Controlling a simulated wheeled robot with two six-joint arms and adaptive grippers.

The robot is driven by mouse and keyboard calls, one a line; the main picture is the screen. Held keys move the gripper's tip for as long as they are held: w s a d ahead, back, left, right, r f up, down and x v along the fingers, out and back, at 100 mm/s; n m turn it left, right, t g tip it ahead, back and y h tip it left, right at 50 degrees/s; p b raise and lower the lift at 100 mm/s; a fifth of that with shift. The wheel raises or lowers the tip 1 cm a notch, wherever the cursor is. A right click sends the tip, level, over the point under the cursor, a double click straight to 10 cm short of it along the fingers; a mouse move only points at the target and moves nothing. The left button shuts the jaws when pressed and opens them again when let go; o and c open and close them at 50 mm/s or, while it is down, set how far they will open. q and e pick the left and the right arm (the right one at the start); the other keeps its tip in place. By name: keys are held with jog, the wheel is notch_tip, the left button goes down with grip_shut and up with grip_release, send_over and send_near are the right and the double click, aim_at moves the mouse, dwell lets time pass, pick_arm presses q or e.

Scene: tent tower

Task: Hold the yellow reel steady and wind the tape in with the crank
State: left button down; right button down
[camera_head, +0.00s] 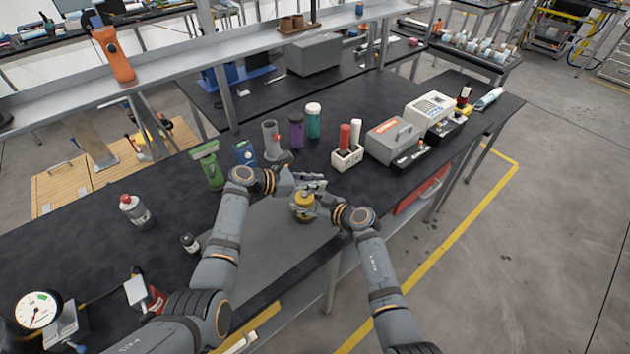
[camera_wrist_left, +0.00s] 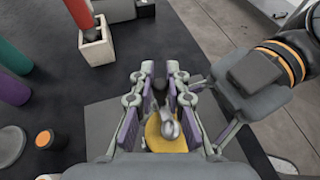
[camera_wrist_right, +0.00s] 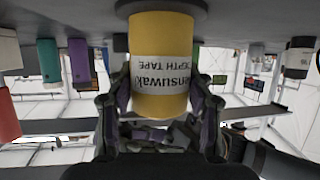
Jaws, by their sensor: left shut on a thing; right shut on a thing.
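The yellow reel (camera_head: 303,208) stands on the grey mat on the bench, in front of me. In the right wrist view the reel (camera_wrist_right: 160,60) shows a white label with "DEPTH TAPE" on it, upside down. My right gripper (camera_wrist_right: 160,100) is shut on the reel's body, one finger on each side. My left gripper (camera_wrist_left: 160,95) is above the reel and shut on the crank (camera_wrist_left: 160,85), whose dark knob shows between the fingers. In the left wrist view the yellow reel (camera_wrist_left: 158,138) shows below the fingers with a metal part on top. The tape itself cannot be made out.
Behind the grippers stand a grey holder (camera_head: 271,140), a purple cylinder (camera_head: 296,131), a teal cylinder (camera_head: 313,121) and a white block (camera_head: 346,159) holding red and white cylinders.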

pick_arm(q)
jog(key=c, duration=1.3)
grip_release()
jog(key=v, duration=1.2)
pick_arm(e)
jog(key=c, duration=0.8)
grip_release()
jog(key=o, duration=0.4)
jog(key=shift+c, duration=0.2)
pick_arm(q)
jog(key=shift+f, duration=0.1)
pick_arm(e)
jog(key=shift+f, duration=0.1)
